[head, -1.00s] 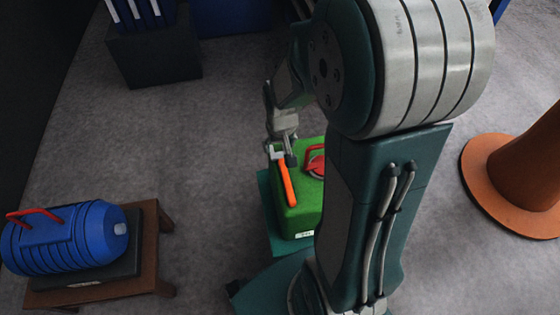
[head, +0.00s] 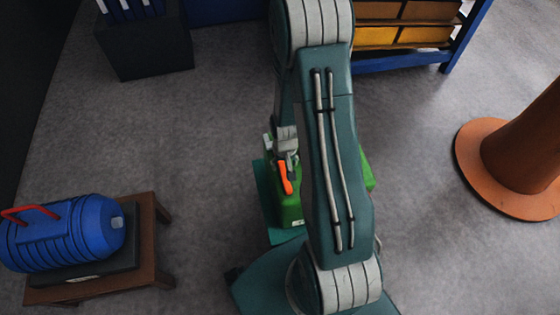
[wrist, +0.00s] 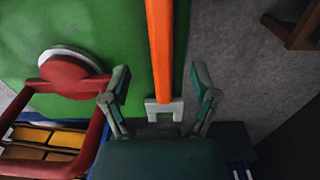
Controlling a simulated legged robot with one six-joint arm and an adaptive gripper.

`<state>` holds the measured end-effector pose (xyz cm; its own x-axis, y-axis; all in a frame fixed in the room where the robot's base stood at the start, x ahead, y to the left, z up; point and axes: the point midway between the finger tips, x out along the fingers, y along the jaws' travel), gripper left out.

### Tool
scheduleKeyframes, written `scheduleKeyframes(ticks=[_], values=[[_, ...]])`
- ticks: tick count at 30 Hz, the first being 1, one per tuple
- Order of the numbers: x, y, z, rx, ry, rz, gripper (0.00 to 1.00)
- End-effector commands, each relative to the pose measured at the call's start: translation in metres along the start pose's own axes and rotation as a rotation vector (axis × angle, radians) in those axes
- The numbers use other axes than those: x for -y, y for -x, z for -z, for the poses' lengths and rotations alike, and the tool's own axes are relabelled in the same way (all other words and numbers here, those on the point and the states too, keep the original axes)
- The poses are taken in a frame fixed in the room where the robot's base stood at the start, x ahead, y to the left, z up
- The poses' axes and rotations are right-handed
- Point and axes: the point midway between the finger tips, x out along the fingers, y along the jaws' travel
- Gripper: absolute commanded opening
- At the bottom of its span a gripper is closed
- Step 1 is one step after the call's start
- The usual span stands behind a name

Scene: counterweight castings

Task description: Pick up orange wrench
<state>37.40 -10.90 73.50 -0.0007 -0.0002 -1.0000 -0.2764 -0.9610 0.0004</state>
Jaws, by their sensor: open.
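The orange wrench (head: 285,178) lies on top of the green casting (head: 291,213). In the wrist view the wrench's orange handle (wrist: 160,45) runs up to the top edge, and its grey squared end sits low between my fingers. My gripper (wrist: 160,75) is open, with one finger on each side of the wrench and a gap on both sides. In the head view my gripper (head: 286,152) covers the far end of the wrench. I cannot tell its exact height above the wrench.
The casting's red handle (wrist: 90,142) and round red cap (wrist: 72,75) are close to the left finger. A blue casting (head: 65,235) sits on a brown stool (head: 155,255) at left. An orange cone (head: 505,180) stands at right. A shelf (head: 405,62) is behind.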

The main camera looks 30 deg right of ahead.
Motion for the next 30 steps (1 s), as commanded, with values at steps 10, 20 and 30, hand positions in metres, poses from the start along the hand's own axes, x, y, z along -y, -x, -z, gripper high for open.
scheduleKeyframes(ticks=[10,20,30], values=[[0.002,-0.042,0.0,0.004,0.0,0.0,0.77],[0.002,-0.052,0.001,-0.001,0.0,0.0,0.77],[0.002,-0.052,0.001,0.0,0.0,0.0,0.0]])
